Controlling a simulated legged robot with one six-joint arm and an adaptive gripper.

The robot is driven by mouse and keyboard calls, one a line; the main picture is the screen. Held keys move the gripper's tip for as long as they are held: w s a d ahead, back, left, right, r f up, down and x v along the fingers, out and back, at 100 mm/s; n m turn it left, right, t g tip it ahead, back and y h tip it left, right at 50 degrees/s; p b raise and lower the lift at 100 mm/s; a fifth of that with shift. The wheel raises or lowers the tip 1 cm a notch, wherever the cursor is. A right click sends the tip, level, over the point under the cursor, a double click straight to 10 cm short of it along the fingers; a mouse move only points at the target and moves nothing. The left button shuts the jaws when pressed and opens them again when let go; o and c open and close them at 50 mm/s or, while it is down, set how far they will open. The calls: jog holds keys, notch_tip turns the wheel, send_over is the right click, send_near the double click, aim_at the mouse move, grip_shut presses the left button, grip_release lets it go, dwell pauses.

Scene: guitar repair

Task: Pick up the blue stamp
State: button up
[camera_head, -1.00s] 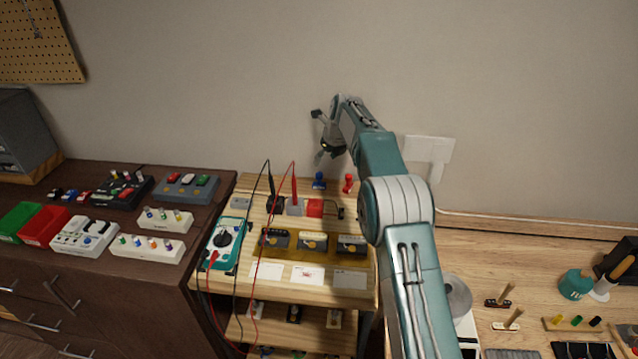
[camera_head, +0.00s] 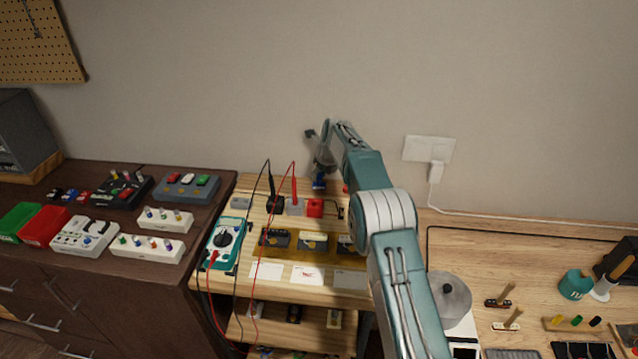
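The blue stamp (camera_head: 319,182) stands upright at the back of the small wooden table, close to the wall. My gripper (camera_head: 320,170) is directly over it, pointing down, with its fingertips at the top of the stamp. The fingers overlap the stamp's handle in this view. They are too small and blurred to tell whether they are apart or closed on it.
A red stamp (camera_head: 345,188) stands just right of the blue one, mostly hidden by my arm. Multimeter leads (camera_head: 294,182) rise left of my gripper. The wall is close behind.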

aim_at(320, 175)
grip_shut()
jog(key=shift+r, duration=1.5)
jog(key=shift+s+r, duration=0.35)
jog(key=shift+r, duration=0.25)
jog(key=s+d+r, duration=0.1)
jog(key=s+r, duration=0.8)
jog(key=s, duration=0.4)
jog(key=shift+d, duration=0.3)
jog(key=shift+s, duration=0.1)
